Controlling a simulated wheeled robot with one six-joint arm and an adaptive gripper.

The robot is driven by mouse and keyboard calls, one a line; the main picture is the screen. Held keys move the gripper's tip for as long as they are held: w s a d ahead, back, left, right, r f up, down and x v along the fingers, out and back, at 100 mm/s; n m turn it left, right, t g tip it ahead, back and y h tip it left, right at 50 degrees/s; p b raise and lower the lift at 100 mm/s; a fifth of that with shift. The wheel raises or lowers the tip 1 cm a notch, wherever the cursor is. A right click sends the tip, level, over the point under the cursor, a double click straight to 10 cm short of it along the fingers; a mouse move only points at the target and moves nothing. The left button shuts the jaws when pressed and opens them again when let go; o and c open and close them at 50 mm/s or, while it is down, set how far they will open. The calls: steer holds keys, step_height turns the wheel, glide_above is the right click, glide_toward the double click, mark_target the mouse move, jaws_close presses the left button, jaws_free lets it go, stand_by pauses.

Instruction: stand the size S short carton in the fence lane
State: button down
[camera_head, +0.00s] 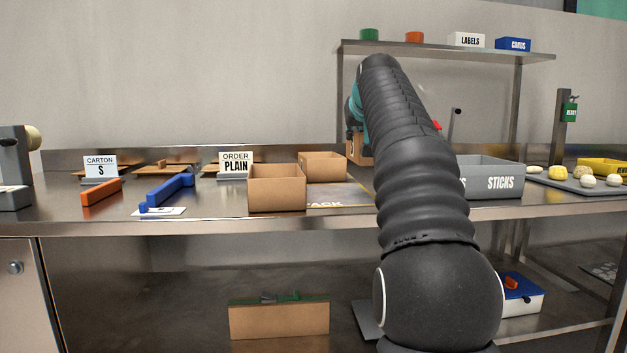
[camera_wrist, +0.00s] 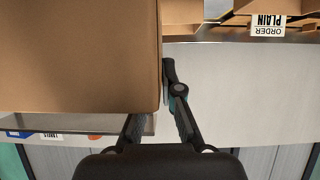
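A brown cardboard carton (camera_wrist: 75,60) fills the left of the wrist view. My gripper (camera_wrist: 163,88) has one finger against the outside of its right wall; the other finger's tip is hidden by the carton, so it appears pinched by that wall. In the head view my arm hides the gripper, and a brown carton edge (camera_head: 354,150) shows beside the arm. An orange bar (camera_head: 101,192) and a blue angled bar (camera_head: 167,190) lie apart on the left of the table, with open counter between them. A sign reading CARTON S (camera_head: 100,166) stands behind them.
Two open cartons (camera_head: 277,190) (camera_head: 322,167) stand mid-table by a dark PACK mat (camera_head: 350,196). An ORDER PLAIN sign (camera_head: 236,162) and flat cardboard pieces (camera_head: 165,166) are behind. A shelf (camera_head: 440,50) hangs above.

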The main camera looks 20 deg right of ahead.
steer(key=shift+w+a+f+b, duration=0.65)
steer(key=shift+w+a+f, duration=0.45)
steer(key=shift+f, duration=0.5)
steer(key=shift+w+a+f+b, duration=0.8)
steer(key=shift+a+f, duration=0.35)
steer(key=shift+f, duration=0.4)
steer(key=shift+w+a+f+b, duration=0.55)
steer(key=shift+w+a+f, duration=0.55)
steer(key=shift+f, duration=0.5)
steer(key=shift+f, duration=0.2)
steer(key=c, duration=1.3)
jaws_free()
steer(key=shift+r, duration=0.15)
steer(key=shift+s+a+r, duration=0.1)
steer(key=shift+s+r, duration=0.05)
steer(key=v, duration=1.1)
steer(key=shift+s+a, duration=0.15)
steer(key=shift+s, duration=0.15)
